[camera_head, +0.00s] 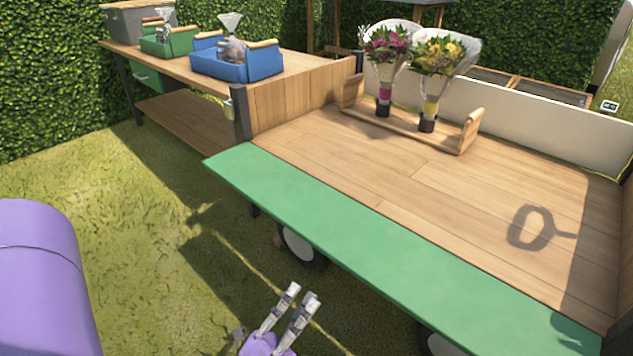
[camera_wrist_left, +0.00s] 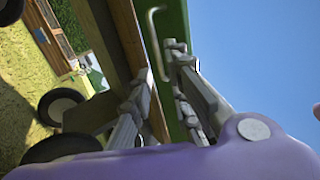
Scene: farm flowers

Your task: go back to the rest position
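My left gripper (camera_head: 297,303) is low in the head view, in front of the cart's green edge panel (camera_head: 370,235). Its two fingers are apart with nothing between them. In the left wrist view the same gripper (camera_wrist_left: 158,95) shows its fingers spread, with the cart's green panel (camera_wrist_left: 172,25) and wooden underside beyond. I cannot tell whether it touches the cart. My right gripper is not in view. Two wrapped bouquets, one pink (camera_head: 385,70) and one yellow (camera_head: 435,75), stand upright in a wooden holder (camera_head: 405,122) on the cart bed.
The cart bed (camera_head: 450,180) is bare in front of the holder. A wooden workbench (camera_head: 185,72) at the upper left carries a blue tool tray (camera_head: 237,66), a green one (camera_head: 168,42) and a grey box (camera_head: 125,22). Cart wheels (camera_head: 303,248) show below the green panel. Open grass lies at left.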

